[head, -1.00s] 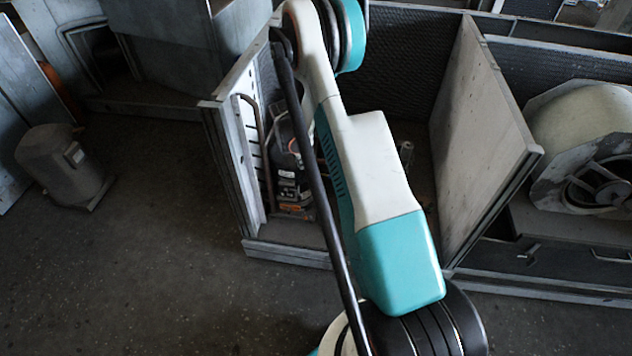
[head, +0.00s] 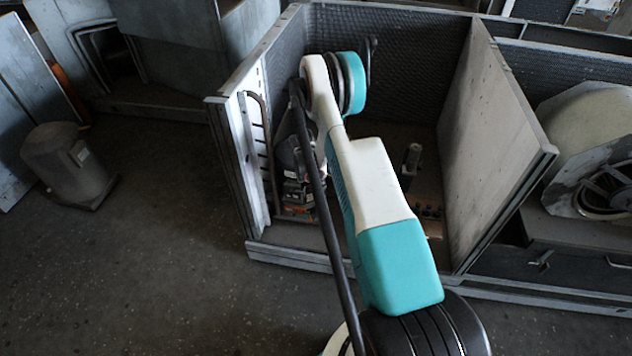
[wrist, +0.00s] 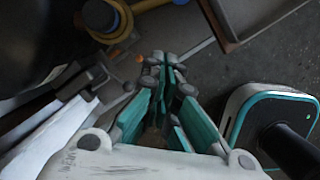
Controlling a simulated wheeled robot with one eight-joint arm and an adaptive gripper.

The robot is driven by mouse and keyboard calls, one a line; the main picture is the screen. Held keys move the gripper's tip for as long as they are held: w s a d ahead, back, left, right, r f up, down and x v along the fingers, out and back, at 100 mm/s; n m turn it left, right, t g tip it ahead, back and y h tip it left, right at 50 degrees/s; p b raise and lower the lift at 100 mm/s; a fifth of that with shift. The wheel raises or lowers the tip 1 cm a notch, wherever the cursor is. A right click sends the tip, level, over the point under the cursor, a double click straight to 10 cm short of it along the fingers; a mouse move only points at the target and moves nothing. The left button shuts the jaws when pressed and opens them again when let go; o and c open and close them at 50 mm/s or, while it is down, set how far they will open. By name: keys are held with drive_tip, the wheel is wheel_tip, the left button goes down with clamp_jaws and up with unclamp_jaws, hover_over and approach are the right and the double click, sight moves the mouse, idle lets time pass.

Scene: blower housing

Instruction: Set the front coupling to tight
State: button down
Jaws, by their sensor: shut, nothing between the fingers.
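My gripper (wrist: 168,62) shows in the wrist view with its teal fingers drawn together and nothing between the tips. Beyond the fingers, up and to the left, is a round fitting with a yellow ring and a dark blue centre (wrist: 101,15). The gripper is apart from it in the picture. I cannot tell whether this fitting is the front coupling. In the head view my arm reaches into the open blower housing (head: 238,170). I cannot make out the gripper there. No coupling can be clearly picked out in the head view.
A dark machine (head: 296,190) with orange parts stands inside the housing at left. A grey divider panel (head: 495,140) bounds the bay on the right. A white blower drum (head: 595,125) lies beyond it. A grey canister (head: 62,165) stands on the open floor at left.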

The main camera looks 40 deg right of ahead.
drive_tip(key=shift+s+d+r+b, duration=0.1)
drive_tip(key=shift+d+b, duration=0.1)
drive_tip(key=shift+d, duration=0.45)
drive_tip(key=shift+s+d+r+b, duration=0.1)
drive_tip(key=shift+d+r+b, duration=0.1)
drive_tip(key=shift+d, duration=0.45)
drive_tip(key=shift+d+r+b, duration=0.1)
drive_tip(key=shift+d+b, duration=0.1)
drive_tip(key=shift+d, duration=0.45)
drive_tip(key=shift+d, duration=0.15)
drive_tip(key=shift+d, duration=0.55)
drive_tip(key=shift+f, duration=0.1)
